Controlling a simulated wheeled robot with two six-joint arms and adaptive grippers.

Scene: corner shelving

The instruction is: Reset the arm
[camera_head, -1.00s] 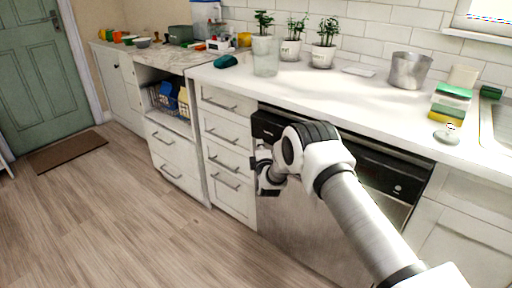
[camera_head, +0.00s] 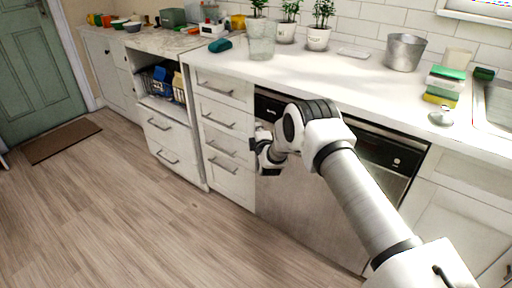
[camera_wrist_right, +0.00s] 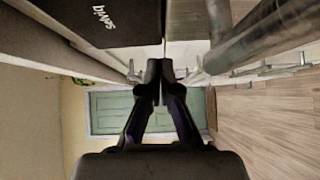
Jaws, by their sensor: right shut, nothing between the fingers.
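My right arm reaches in from the lower right in the head view. Its gripper (camera_head: 264,152) is in front of the dishwasher (camera_head: 310,205), near the stack of white drawers (camera_head: 226,125). In the right wrist view the two dark fingers (camera_wrist_right: 160,72) meet at their tips, with nothing between them. The right gripper is shut and empty. The fingers point along the cabinet fronts towards the green door (camera_wrist_right: 108,112). My left gripper is not in view.
The wooden floor (camera_head: 110,215) is clear, with a brown mat (camera_head: 62,140) by the door.

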